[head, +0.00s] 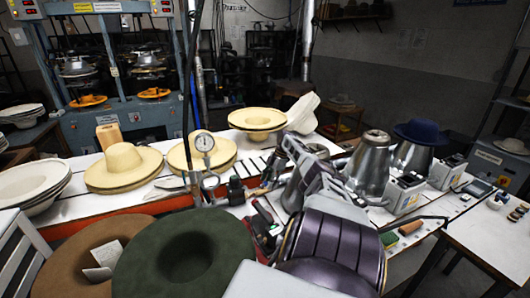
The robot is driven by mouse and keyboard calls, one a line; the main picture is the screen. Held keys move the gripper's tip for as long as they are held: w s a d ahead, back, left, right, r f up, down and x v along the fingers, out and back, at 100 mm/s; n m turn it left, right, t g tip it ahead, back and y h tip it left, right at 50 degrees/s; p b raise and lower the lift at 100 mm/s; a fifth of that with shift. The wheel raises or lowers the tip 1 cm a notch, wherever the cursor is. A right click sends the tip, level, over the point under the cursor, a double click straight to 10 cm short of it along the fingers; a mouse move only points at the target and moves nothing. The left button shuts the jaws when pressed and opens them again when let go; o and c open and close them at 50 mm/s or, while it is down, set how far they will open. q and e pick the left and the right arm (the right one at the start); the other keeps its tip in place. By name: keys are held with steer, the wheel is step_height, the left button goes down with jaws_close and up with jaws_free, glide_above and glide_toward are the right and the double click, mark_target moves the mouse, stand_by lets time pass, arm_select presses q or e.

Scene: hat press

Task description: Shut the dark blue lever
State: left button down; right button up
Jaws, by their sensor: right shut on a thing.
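My right arm comes in from the bottom right, and its gripper (270,176) is at the work table beside the pressure gauge. The gripper is shut on what seems to be the dark blue lever. The hand and arm hide most of the grip, and the lever's colour is hard to tell there. A dark handle (235,190) stands just left of the fingers. My left gripper is not in view.
Cream hats (124,167) lie on the table, and green (182,260) and brown hats are in front. Metal hat forms (371,160) and a dark blue hat (421,131) stand to the right.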

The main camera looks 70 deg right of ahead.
stand_by(0.3)
steer(key=o, duration=1.2)
steer(key=shift+d+r, duration=0.1)
steer(key=shift+r, duration=0.05)
steer(key=v, duration=1.1)
steer(key=shift+s+r, duration=0.1)
steer(key=shift+r, duration=0.2)
steer(key=shift+d, duration=0.1)
